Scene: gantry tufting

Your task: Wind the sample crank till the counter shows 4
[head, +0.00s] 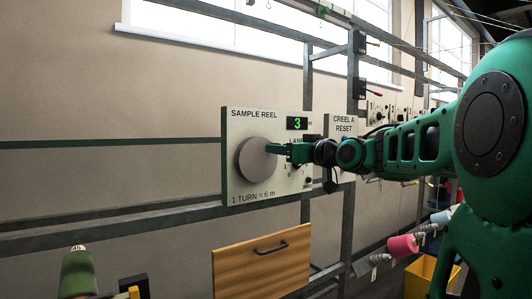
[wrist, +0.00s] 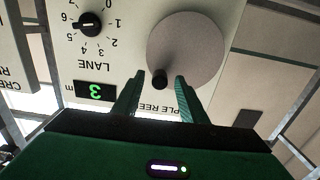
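The sample reel panel (head: 240,125) is on the frame ahead, printed "1 TURN = 6 m". Its counter (head: 297,123) shows a green 3; the counter also shows 3, upside down, in the wrist view (wrist: 95,91). The crank is a round grey disc (head: 257,160), seen as a grey disc in the wrist view (wrist: 188,45) with a black handle knob (wrist: 160,79) near its edge. My gripper (head: 275,149) is at the disc's upper right side. In the wrist view its fingers (wrist: 158,80) are apart with the knob between their tips; a gap shows on both sides.
A black lane dial (wrist: 89,23) is beside the disc on the same panel. A "CREEL A RESET" panel (head: 343,122) stands to the right, behind my arm. Below are a wooden drawer front (head: 262,262), a pink spool (head: 402,246) and a yellow bin (head: 420,277).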

